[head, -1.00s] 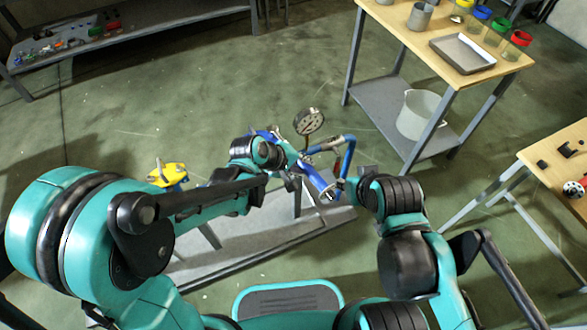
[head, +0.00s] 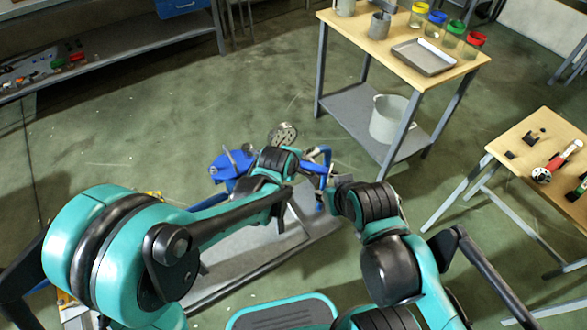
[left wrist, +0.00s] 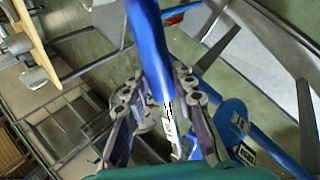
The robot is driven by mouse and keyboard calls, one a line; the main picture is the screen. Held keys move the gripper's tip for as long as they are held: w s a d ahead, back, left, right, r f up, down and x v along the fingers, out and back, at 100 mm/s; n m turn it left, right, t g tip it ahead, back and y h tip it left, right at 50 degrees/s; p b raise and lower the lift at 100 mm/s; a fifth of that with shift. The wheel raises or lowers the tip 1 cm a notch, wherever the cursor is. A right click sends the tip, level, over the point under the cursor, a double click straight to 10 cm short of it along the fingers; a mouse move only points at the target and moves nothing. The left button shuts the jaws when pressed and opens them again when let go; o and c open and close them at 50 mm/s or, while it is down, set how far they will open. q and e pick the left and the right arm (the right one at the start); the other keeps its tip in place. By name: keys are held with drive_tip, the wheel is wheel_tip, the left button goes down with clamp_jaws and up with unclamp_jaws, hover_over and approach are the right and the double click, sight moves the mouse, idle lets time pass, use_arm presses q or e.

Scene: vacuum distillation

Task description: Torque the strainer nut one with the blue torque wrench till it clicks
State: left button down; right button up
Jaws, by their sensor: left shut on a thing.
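My left gripper (left wrist: 155,110) is shut around a blue bar (left wrist: 150,45) with a white marked label in the left wrist view; I take the bar to be the blue torque wrench. In the head view the left gripper (head: 308,168) is small and partly hidden beside the blue rig. A blue body (head: 232,166) of the rig shows left of my left wrist, and a labelled blue part (left wrist: 233,120) sits right of the fingers in the wrist view. I cannot make out strainer nut one. My right gripper (head: 335,195) is close by at the right, its fingers unclear.
A round gauge (head: 283,134) stands just behind my left wrist. The rig is on a low grey platform (head: 240,255). A wooden table (head: 350,38) with a tray (head: 423,57) and jars is behind, another table (head: 510,148) at right. Open floor lies to the left.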

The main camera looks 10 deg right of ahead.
use_arm(q)
drive_tip(key=shift+w+d+n+y, duration=0.3)
drive_tip(key=shift+w+d+n, duration=0.35)
drive_tip(key=shift+w, duration=0.1)
drive_tip(key=shift+a, duration=0.1)
drive_tip(key=s+a+m, duration=0.1)
drive_tip(key=s+a+m+h, duration=0.1)
drive_tip(key=shift+s, duration=0.3)
drive_tip(key=shift+d, duration=0.1)
drive_tip(key=shift+s+a+m+g+h, duration=0.6)
drive_tip(key=shift+s+a+m, duration=0.45)
drive_tip(key=shift+a+m, duration=0.1)
